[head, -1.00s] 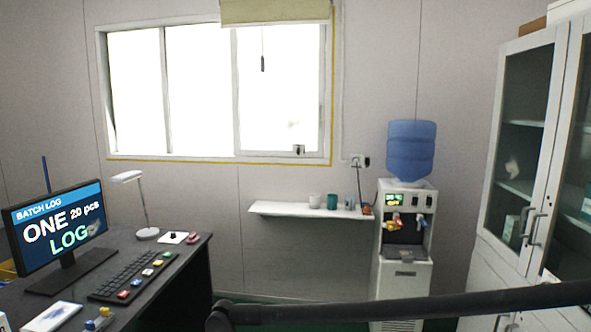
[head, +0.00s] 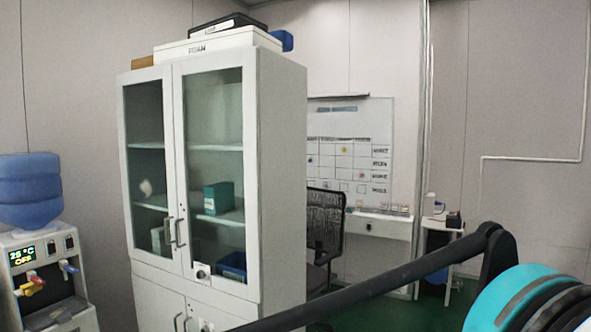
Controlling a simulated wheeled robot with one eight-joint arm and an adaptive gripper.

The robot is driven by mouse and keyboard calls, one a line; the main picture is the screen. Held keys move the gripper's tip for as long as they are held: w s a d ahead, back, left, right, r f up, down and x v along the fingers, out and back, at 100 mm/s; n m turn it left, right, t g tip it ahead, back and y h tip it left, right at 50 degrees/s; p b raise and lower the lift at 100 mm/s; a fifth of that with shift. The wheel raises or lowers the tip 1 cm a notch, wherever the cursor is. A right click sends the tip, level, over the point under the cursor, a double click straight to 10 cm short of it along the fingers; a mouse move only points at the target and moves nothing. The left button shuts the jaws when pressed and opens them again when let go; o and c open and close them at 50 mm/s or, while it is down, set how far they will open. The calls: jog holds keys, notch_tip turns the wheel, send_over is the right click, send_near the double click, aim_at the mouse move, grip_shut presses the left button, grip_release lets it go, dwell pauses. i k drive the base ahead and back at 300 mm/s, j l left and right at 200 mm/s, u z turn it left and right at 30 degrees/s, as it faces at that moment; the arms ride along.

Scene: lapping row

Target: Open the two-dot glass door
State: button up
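A white cabinet (head: 275,190) with two glass doors stands left of centre in the head view. Its left glass door (head: 148,160) and right glass door (head: 213,150) both look shut. Each has a metal handle near the middle seam, the left one (head: 167,232) and the right one (head: 180,232). Behind the glass are shelves with a green box (head: 218,198) and a blue bin (head: 232,265). My gripper is not in view.
A water dispenser (head: 45,270) with a blue bottle stands left of the cabinet. Boxes (head: 217,42) lie on the cabinet top. A black mesh chair (head: 325,225), a whiteboard (head: 350,145) and a small white table (head: 440,240) are to the right. My dark arm link crosses the lower right.

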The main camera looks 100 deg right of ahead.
aim_at(246, 58)
jog(key=l+z, duration=0.1)
jog(key=z, duration=2.75)
jog(key=i+j+z, duration=0.1)
jog(key=j, duration=0.25)
jog(key=i+j, duration=0.25)
jog(key=i+j+z, duration=0.15)
jog(key=j, duration=0.55)
jog(key=i+u, duration=0.05)
